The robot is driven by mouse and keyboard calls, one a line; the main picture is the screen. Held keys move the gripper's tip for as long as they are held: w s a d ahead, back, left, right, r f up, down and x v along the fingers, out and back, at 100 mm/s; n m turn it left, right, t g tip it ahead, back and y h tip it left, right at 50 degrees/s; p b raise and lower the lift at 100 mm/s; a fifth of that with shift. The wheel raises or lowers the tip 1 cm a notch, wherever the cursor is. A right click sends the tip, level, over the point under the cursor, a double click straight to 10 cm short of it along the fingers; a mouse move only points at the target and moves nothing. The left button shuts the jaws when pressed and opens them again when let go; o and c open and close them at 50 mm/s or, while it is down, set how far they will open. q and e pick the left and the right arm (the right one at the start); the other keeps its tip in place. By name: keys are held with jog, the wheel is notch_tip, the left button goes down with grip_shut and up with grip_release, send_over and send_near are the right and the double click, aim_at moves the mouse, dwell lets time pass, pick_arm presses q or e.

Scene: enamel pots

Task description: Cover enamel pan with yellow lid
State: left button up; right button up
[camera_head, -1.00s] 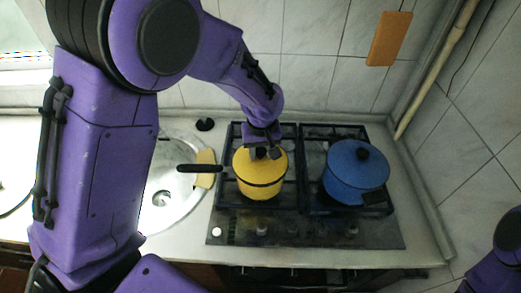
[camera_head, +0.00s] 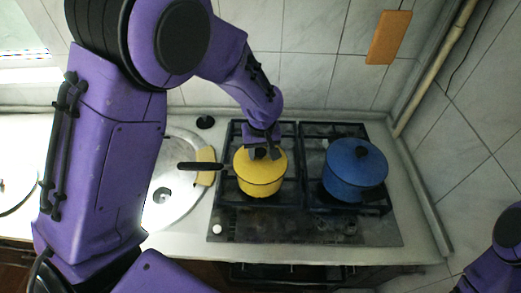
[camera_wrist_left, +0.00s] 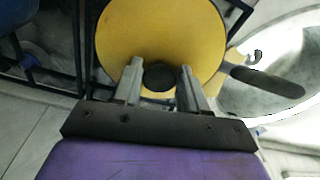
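The yellow enamel pan (camera_head: 261,189) stands on the left burners, its black handle (camera_head: 200,166) pointing left. The yellow lid (camera_head: 278,164) lies on top of the pan and covers its mouth. My left gripper (camera_head: 261,154) is over the lid, its fingers on either side of the dark knob. In the left wrist view the knob (camera_wrist_left: 160,76) sits between the two fingers (camera_wrist_left: 160,84), with narrow strips of yellow between knob and fingers. The gripper looks open. My right gripper is not in view; only part of my right arm shows at the lower right.
A blue lidded pot (camera_head: 354,177) stands on the right burners of the black stove (camera_head: 305,228). An orange board (camera_head: 389,37) is on the tiled wall.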

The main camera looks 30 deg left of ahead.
pick_arm(q)
jog(key=o, duration=0.3)
jog(key=r, duration=0.3)
jog(key=r+b, duration=0.1)
jog(key=r, duration=0.3)
jog(key=s+r, duration=0.1)
jog(key=r, duration=0.2)
jog(key=shift+d+r+b, duration=0.2)
jog(key=shift+d+b, duration=0.15)
jog(key=shift+d, duration=0.05)
